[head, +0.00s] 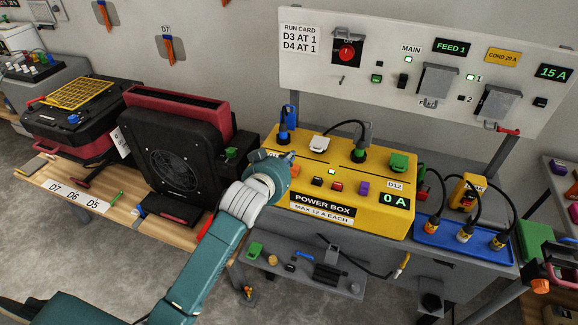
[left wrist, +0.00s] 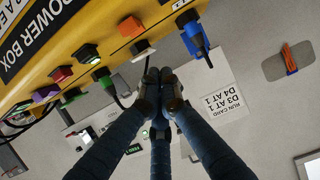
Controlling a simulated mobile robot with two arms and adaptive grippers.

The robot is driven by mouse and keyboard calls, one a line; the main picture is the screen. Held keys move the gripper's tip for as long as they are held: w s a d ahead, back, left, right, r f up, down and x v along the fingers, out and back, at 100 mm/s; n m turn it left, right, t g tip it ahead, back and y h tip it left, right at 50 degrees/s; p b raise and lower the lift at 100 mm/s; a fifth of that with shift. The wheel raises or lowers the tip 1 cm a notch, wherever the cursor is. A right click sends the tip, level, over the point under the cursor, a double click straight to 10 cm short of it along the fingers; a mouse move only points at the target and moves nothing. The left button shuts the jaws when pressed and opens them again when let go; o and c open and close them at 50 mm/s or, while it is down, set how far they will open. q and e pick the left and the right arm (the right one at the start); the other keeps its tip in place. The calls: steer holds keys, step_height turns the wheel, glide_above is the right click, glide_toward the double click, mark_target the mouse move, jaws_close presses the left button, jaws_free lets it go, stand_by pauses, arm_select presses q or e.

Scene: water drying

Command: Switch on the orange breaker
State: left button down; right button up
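The yellow power box (head: 340,215) sits on the bench with a row of small coloured breakers on its front. The orange breaker (head: 294,170) is at the left end of the row, beside my left gripper (head: 287,160). In the left wrist view the orange breaker (left wrist: 131,27) shows on the box face, above and left of the fingertips (left wrist: 157,78). The fingers are together with nothing seen between them. I cannot tell whether they touch the box. A red breaker (head: 335,187) and a purple breaker (head: 363,187) sit farther right.
A black fan unit (head: 175,160) stands left. A blue tray (head: 465,240) lies right. A panel (head: 420,70) stands behind.

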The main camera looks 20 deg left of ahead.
mark_target(292, 171)
arm_select(q)
steer(key=f, duration=0.3)
steer(key=shift+w+f+p, duration=0.15)
steer(key=shift+w+p, duration=0.1)
steer(key=shift+p, duration=0.05)
steer(key=shift+s+f, duration=0.1)
steer(key=shift+f, duration=0.4)
steer(key=shift+s+f, duration=0.1)
steer(key=shift+f, duration=0.25)
steer(key=shift+s+f+b, duration=0.2)
steer(key=shift+f+b, duration=0.3)
steer(key=shift+f, duration=0.2)
steer(key=shift+r+p, duration=0.35)
steer(key=shift+r, duration=0.1)
steer(key=shift+w+r+p, duration=0.1)
steer(key=shift+r+p, duration=0.7)
steer(key=shift+p, duration=0.15)
